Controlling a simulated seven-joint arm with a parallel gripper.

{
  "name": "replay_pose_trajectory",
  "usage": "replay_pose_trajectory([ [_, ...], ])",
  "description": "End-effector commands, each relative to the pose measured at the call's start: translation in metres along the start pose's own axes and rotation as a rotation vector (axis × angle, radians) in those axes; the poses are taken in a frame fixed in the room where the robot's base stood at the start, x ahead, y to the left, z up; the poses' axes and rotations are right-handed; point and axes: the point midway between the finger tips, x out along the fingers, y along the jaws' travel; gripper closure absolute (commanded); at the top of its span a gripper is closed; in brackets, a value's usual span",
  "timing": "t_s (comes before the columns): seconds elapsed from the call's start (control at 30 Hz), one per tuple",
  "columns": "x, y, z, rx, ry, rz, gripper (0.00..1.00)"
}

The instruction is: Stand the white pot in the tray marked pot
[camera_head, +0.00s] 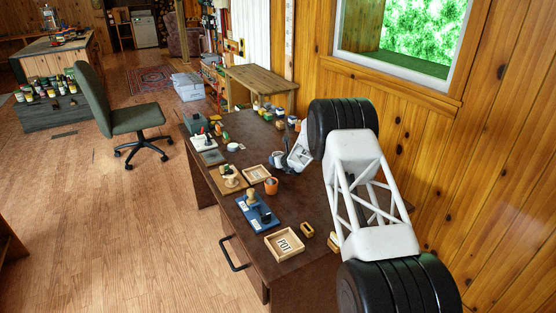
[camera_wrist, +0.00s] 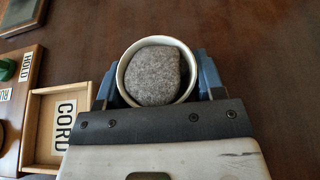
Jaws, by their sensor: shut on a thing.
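The white pot (camera_wrist: 121,76) sits between the blue fingers of my gripper (camera_wrist: 158,80) in the wrist view. Its pale round rim encloses a rough grey lump. In the head view my gripper (camera_head: 290,160) is low over the back part of the dark desk, with the small pale pot (camera_head: 277,159) at its tip. I cannot tell whether the pot touches the desk. The tray marked POT (camera_head: 296,238) is a square light-wood tray at the near end of the desk, well apart from the pot. It looks empty.
A wooden tray marked CORD (camera_wrist: 42,108) lies left of my gripper; it shows in the head view (camera_head: 257,174). Several small jars line the desk's back.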

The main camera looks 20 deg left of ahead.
Motion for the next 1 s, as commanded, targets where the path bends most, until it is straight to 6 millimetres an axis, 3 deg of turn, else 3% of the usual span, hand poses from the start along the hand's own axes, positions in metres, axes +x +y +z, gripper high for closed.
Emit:
replay_pose_trajectory([
  [0.1, 0.001, 0.0, -0.002, 0.0, 0.0, 0.0, 0.64],
  [0.13, 0.001, 0.0, -0.002, 0.0, 0.0, 0.0, 0.33],
  [0.27, 0.001, 0.0, -0.002, 0.0, 0.0, 0.0, 0.13],
  [0.7, -0.001, 0.0, 0.001, 0.0, 0.0, 0.0, 0.12],
  [1.0, -0.016, -0.001, 0.002, 0.001, -0.001, 0.0, 0.12],
])
